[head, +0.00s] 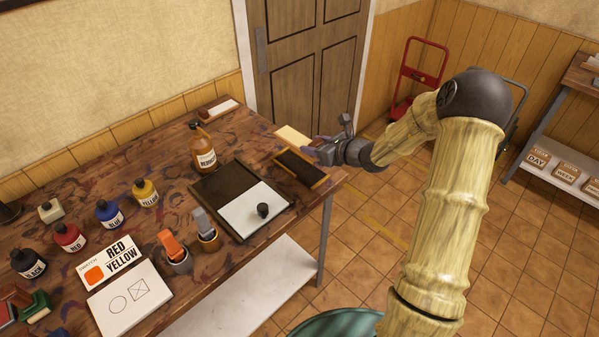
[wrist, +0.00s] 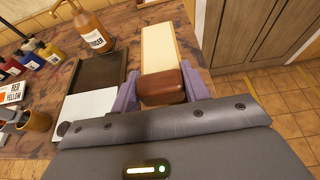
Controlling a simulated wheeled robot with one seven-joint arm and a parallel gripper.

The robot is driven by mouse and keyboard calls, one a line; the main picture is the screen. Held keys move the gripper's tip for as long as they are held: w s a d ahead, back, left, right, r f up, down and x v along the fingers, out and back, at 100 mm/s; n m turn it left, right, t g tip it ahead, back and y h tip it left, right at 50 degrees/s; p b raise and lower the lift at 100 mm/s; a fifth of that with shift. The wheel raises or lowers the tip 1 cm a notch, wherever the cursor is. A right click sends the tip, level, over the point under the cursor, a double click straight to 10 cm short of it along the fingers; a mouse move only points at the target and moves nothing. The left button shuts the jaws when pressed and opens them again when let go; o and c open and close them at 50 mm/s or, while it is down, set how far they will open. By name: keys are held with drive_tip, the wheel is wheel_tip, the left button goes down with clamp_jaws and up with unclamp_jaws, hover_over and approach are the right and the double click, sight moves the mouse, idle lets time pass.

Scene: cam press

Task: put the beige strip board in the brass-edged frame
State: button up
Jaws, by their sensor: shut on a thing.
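The beige strip board (wrist: 159,48) has a brown block-like end (wrist: 162,86). My gripper (wrist: 165,92) is shut on that brown end, a purple finger on each side, and the beige strip points away from me. In the head view the beige strip (head: 291,135) shows just past the frame, beside my gripper (head: 316,150). The brass-edged frame (head: 300,168) is a dark, empty-looking rectangle near the table's right end, in front of the board. I cannot make out the frame in the wrist view. The gap between board and table is unclear.
A tray with a dark panel (head: 228,180) and white sheet (head: 256,208) lies left of the frame, a black knob on it. An amber bottle (head: 203,150) stands behind the tray. Paint bottles and cups are further left. A white strip with a brown end (head: 218,108) lies at the back.

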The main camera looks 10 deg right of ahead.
hover_over(314, 178)
drive_tip(key=shift+f+p, duration=0.4)
drive_tip(key=shift+f, duration=2.45)
wheel_tip(314, 178, down, 4)
drive_tip(key=shift+w+a+f+p, duration=0.1)
drive_tip(key=shift+a+p, duration=0.05)
drive_tip(key=shift+p, duration=0.25)
drive_tip(key=shift+f, duration=0.15)
drive_tip(key=o, duration=1)
drive_tip(key=shift+o, duration=0.2)
drive_tip(key=shift+d, duration=0.2)
